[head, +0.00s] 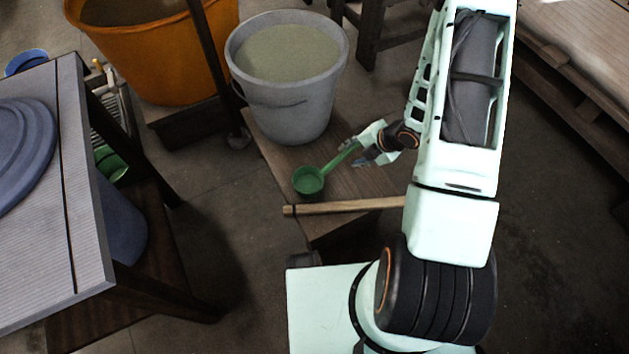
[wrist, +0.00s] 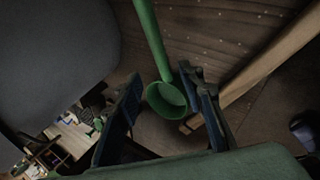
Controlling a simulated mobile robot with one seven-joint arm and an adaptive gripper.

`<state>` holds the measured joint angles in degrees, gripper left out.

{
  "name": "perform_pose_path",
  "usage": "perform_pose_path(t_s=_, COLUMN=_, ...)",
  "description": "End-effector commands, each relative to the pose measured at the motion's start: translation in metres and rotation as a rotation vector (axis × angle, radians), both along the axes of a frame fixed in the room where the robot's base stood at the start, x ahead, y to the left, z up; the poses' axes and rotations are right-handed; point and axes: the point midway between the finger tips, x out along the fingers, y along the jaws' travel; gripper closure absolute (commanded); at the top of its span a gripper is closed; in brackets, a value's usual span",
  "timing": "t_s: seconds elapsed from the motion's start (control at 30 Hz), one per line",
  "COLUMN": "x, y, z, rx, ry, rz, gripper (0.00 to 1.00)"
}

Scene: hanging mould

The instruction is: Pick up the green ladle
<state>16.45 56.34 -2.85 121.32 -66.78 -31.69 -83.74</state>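The green ladle (head: 309,181) lies on a low wooden table (head: 268,152), its bowl toward the front left and its handle running up and right. In the wrist view the ladle (wrist: 151,42) shows its handle at the top and its round bowl near the middle. My gripper (head: 353,153) is beside the upper end of the handle in the head view and partly covers it. In the wrist view my gripper (wrist: 165,82) has its two dark fingers spread apart, with the bowl seen between them. I see no finger closed on the ladle; the exact gap to it is unclear.
A grey bucket (head: 291,108) of murky liquid stands behind the ladle. A wooden stick (head: 340,207) lies in front. An orange tub (head: 160,55) is at the back left, and a grey-topped table (head: 85,240) stands left. Bare floor lies between the tables.

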Motion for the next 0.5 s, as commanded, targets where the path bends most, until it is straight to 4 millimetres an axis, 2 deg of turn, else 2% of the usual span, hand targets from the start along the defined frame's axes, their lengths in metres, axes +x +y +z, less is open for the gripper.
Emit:
perform_pose_path(t_s=0.2, x=0.013, y=0.012, z=-0.031, rx=0.001, ry=0.001, rz=0.001, gripper=0.64)
perform_pose_path(t_s=0.5, x=0.028, y=0.019, z=-0.063, rx=-0.002, ry=0.001, rz=-0.002, gripper=0.64)
